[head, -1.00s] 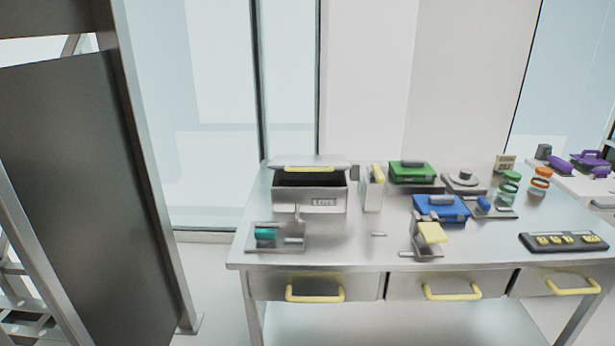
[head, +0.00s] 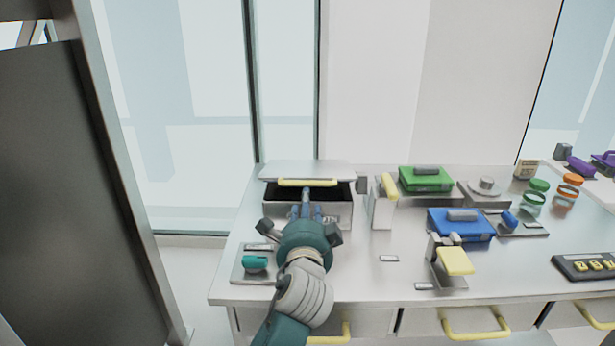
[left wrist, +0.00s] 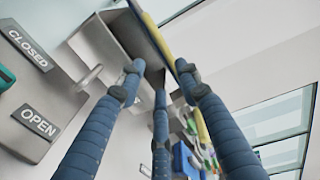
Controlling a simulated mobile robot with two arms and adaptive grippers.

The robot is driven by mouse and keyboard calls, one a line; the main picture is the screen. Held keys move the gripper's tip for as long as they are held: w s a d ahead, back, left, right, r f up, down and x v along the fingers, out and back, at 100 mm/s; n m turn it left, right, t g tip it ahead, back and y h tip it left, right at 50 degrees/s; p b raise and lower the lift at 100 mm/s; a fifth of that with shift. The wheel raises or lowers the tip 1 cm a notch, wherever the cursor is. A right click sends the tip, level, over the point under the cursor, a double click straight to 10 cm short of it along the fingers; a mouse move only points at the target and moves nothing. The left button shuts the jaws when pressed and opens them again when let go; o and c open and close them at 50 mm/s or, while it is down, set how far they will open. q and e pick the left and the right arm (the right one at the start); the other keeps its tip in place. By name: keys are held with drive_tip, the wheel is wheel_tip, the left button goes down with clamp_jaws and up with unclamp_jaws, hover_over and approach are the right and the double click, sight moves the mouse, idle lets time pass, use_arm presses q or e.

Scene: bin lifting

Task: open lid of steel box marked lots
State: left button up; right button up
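The steel box (head: 338,216) stands at the back left of the table. Its lid (head: 308,170) sits raised above the front wall, with a dark gap beneath it and a yellow handle (head: 308,182) along its front edge. My left gripper (head: 307,198) is in front of the box, just below the handle, and hides part of the front wall; the lots marking is not visible now. In the left wrist view the gripper's (left wrist: 160,75) three blue fingers are spread, with nothing seen between them, near the yellow handle (left wrist: 162,45). My right gripper is not in view.
A plate with a teal slider (head: 255,264) lies front left of the box; its OPEN label (left wrist: 36,122) shows in the wrist view. A steel holder with a yellow handle (head: 389,187) stands right of the box. Green (head: 426,178) and blue (head: 459,224) boxes lie farther right.

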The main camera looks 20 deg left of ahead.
use_arm(q)
approach(313, 178)
drive_tip(key=a, duration=0.2)
drive_tip(key=x, duration=0.5)
drive_tip(key=shift+w+d+p, duration=0.15)
drive_tip(key=shift+d+p, duration=0.05)
drive_tip(key=shift+p, duration=0.2)
drive_tip(key=shift+w, duration=0.1)
drive_tip(key=c, duration=0.8)
clamp_jaws()
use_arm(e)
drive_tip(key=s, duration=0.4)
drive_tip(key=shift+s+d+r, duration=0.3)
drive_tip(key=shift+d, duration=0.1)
